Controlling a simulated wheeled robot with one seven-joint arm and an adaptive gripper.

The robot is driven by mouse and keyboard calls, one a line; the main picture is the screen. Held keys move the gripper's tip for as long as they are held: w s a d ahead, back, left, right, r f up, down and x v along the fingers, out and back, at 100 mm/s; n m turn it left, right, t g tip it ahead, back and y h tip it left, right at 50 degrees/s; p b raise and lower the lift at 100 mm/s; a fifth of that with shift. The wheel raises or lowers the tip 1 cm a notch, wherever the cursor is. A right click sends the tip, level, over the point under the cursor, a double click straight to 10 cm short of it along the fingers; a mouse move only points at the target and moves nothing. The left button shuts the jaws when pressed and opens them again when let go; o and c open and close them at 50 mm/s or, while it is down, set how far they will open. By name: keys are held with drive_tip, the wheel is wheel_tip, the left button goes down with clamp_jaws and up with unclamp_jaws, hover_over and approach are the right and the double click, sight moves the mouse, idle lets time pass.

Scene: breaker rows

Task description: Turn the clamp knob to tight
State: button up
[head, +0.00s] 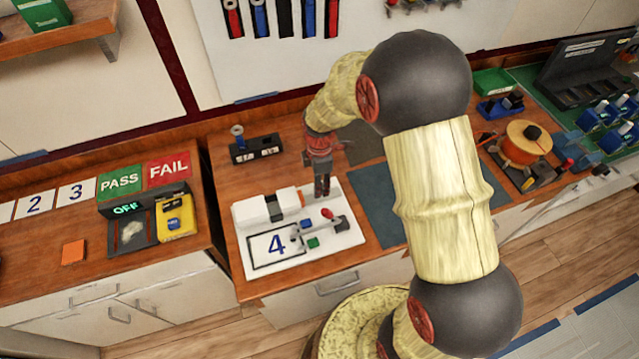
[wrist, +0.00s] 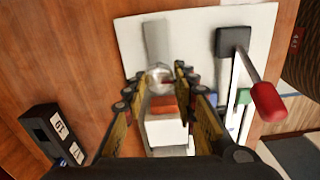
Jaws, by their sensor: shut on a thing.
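The clamp on the white board (head: 295,258) has a white body (head: 255,212) with an orange-red part (head: 300,198) at its right end. My gripper (head: 322,192) points down at that end. In the wrist view, my gripper (wrist: 168,72) has its two fingers on either side of the grey, round clamp knob (wrist: 159,76) and is shut on it. The fingers hide part of the knob, and no tight mark can be read. The orange-red part (wrist: 163,104) shows below the knob between the fingers.
A lever with a red handle (head: 327,213) stands close by on the board; it also shows right of the fingers in the wrist view (wrist: 267,100). A black box (head: 257,149) stands behind on the wooden bench.

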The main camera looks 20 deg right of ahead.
drive_tip(key=m+p, duration=0.1)
drive_tip(key=m, duration=0.5)
drive_tip(key=shift+m, duration=0.4)
drive_tip(key=m, duration=0.3)
drive_tip(key=shift+m+p, duration=0.3)
drive_tip(key=shift+p, duration=0.05)
drive_tip(key=m, duration=0.3)
drive_tip(key=shift+m, duration=0.3)
drive_tip(key=m+p, duration=0.1)
drive_tip(key=m, duration=0.9)
drive_tip(key=shift+m, duration=0.3)
drive_tip(key=o, duration=1.2)
drive_tip(key=shift+c, duration=0.2)
